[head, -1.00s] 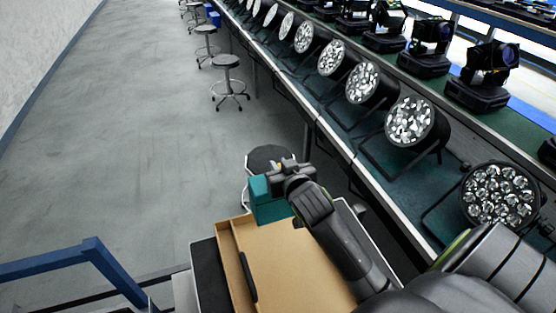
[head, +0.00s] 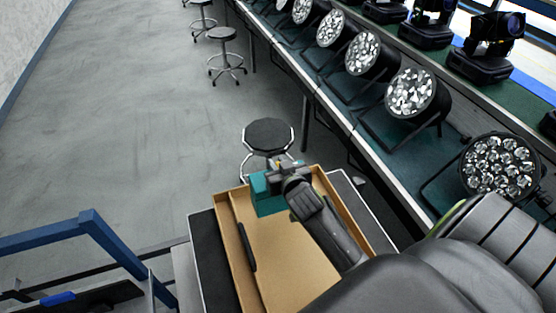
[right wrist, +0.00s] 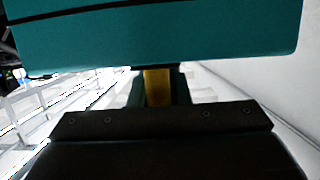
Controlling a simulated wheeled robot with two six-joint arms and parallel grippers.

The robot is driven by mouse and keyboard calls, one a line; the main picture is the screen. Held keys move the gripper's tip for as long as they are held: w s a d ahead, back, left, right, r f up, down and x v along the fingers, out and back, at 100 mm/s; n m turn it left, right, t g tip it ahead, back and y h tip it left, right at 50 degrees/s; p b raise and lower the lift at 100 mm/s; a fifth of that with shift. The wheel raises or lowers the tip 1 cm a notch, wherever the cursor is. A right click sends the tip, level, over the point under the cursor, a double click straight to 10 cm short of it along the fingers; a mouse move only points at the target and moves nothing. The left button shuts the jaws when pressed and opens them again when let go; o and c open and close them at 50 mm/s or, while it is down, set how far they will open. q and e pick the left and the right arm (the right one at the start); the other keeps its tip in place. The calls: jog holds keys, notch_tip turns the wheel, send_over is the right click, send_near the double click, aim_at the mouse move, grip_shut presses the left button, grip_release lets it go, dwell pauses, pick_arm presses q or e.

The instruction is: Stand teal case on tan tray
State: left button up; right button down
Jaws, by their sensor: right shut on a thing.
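The teal case (head: 267,204) is at the far end of the tan tray (head: 290,262) in the head view. My right gripper (head: 280,176) is shut on it from above and partly covers it. In the right wrist view the teal case (right wrist: 160,35) fills the top of the picture, with a dark seam across it, close against the gripper. I cannot tell whether the case touches the tray floor or hangs just above it. My left gripper is not in view.
A black round stool (head: 268,136) stands just beyond the tray. A dark flat item (head: 246,246) lies along the tray's left side. A bench with several par cans (head: 412,92) runs along the right. A blue rail (head: 90,228) is at the lower left.

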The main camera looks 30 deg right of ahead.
jog(key=shift+f+b, duration=2.6)
jog(key=shift+f, duration=0.75)
jog(key=shift+f+b, duration=0.3)
jog(key=shift+f, duration=0.15)
jog(key=c, duration=1.3)
grip_release()
jog(key=shift+f, duration=0.1)
jog(key=b+v, duration=0.3)
jog(key=v, duration=1.4)
jog(key=shift+s+a, duration=0.2)
jog(key=shift+s, duration=0.05)
